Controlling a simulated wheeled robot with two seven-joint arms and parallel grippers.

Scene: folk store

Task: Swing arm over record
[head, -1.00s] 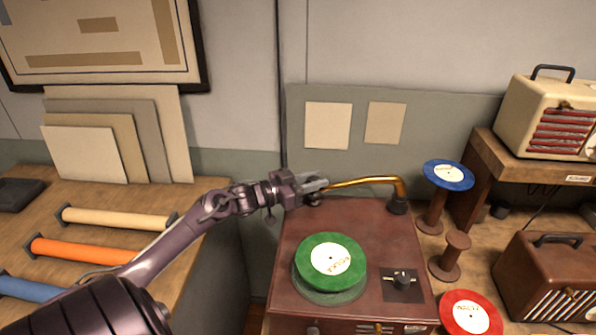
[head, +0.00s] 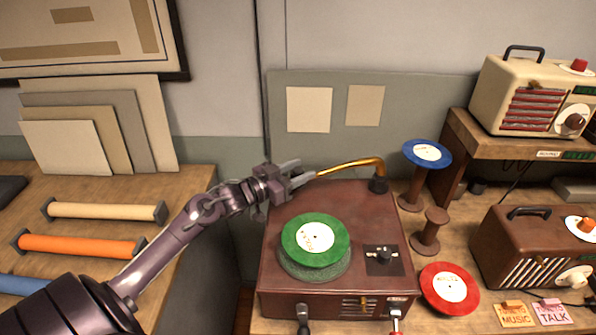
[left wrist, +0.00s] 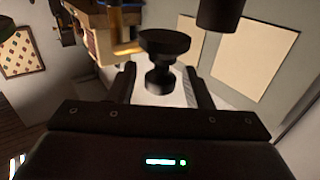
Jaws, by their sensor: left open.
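The tone arm (head: 350,166) is a golden bar. It runs left from its dark pivot (head: 378,184) at the back right of the brown record player (head: 375,220). A green record (head: 337,233) with a white label lies on the turntable, in front of the bar. My left gripper (head: 304,171) is at the bar's left end, behind the record, with its fingers spread. In the left wrist view a dark knob-shaped piece (left wrist: 163,48) shows between the open fingers, beside the golden bar (left wrist: 128,48). I cannot tell whether the fingers touch it. My right gripper is not in view.
A blue record (head: 427,152) on a spool and a bare spool (head: 431,232) stand right of the player. A red record (head: 449,289) lies in front of them. Two radios (head: 535,95) stand at the right. Coloured rolls (head: 82,245) lie on the left table.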

